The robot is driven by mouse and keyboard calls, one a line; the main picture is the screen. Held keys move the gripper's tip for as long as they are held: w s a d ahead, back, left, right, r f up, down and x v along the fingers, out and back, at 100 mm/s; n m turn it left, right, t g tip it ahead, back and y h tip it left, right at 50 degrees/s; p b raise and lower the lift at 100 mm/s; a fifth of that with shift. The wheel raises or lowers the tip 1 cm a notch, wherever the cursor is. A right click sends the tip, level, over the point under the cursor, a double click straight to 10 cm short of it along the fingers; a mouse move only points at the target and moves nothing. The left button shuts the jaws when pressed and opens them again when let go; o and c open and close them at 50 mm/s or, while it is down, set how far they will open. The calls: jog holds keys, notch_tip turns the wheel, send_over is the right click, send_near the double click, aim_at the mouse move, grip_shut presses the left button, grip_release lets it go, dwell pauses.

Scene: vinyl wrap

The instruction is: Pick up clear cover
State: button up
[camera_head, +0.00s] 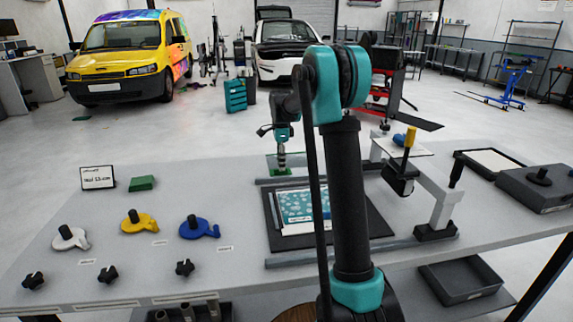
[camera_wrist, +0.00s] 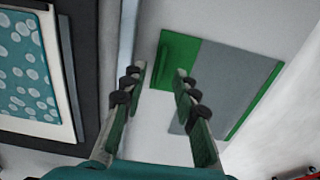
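The clear cover (camera_wrist: 235,88) looks like a flat see-through sheet with a wide green strip (camera_wrist: 178,58) at one end and a thin green edge at the other. It lies on the table beyond the dark board. In the head view the cover (camera_head: 274,160) is partly hidden by my gripper (camera_head: 281,163). In the wrist view my gripper (camera_wrist: 159,73) is open, with nothing between its fingers. Its fingertips point toward the green strip, with the right fingertip overlapping it in the picture. I cannot tell the height between them.
A dark board (camera_head: 268,217) with a blue patterned sheet (camera_head: 296,206) lies near the cover, between metal rails. A grey bracket (camera_head: 447,209) stands to the right. Yellow (camera_head: 147,222), blue (camera_head: 200,229) and white (camera_head: 63,242) handled tools and a green block (camera_head: 142,183) lie to the left.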

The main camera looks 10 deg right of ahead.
jog(key=shift+f, duration=1.5)
jog(key=shift+c, duration=0.3)
grip_shut()
jog(key=shift+r, duration=0.2)
